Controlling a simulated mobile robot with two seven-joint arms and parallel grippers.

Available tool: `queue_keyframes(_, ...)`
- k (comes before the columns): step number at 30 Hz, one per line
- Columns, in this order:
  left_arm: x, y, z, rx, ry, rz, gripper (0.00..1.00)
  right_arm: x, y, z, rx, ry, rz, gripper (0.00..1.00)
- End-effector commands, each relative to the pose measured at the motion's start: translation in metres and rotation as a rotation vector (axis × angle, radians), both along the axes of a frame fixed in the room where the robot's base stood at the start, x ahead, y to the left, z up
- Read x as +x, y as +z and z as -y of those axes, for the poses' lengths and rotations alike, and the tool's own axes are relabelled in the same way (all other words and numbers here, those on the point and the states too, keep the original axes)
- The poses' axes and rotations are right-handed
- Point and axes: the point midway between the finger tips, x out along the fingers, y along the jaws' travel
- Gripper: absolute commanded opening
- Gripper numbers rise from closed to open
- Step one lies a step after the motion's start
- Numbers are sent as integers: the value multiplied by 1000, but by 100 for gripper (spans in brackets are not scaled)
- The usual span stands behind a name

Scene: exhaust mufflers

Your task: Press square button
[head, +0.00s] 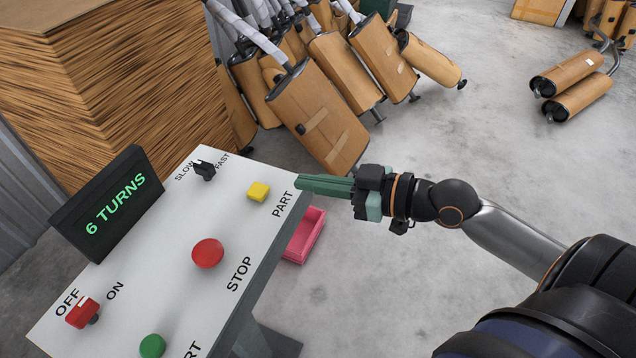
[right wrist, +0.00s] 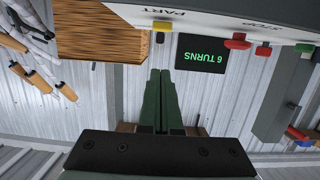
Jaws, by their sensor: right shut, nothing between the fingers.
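The yellow square button (head: 258,191) sits on the white control panel (head: 221,222), by the word PART. It also shows at the panel's edge in the right wrist view (right wrist: 162,25). My right gripper (head: 300,184) is shut and empty. In the head view its green fingertips are at the panel's right edge, to the right of the yellow button and apart from it. My left gripper is not in view.
The panel also holds a round red STOP button (head: 207,253), a green button (head: 152,346), a red OFF/ON switch (head: 83,312), a black SLOW/FAST knob (head: 204,170) and a display reading 6 TURNS (head: 108,203). A pink bin (head: 305,236) is below. Mufflers (head: 318,115) lean behind.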

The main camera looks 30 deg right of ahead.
Motion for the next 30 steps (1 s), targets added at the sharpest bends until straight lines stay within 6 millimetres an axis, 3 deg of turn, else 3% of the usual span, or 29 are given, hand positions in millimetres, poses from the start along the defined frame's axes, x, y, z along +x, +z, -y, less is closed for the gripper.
queue_keyframes(24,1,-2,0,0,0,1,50,-7,2,5,1,-1,0,0)
queue_keyframes(27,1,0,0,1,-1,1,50,-5,-10,11,2,-37,-18,0)
queue_keyframes(30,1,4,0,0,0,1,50,-2,-43,25,0,-121,-68,0)
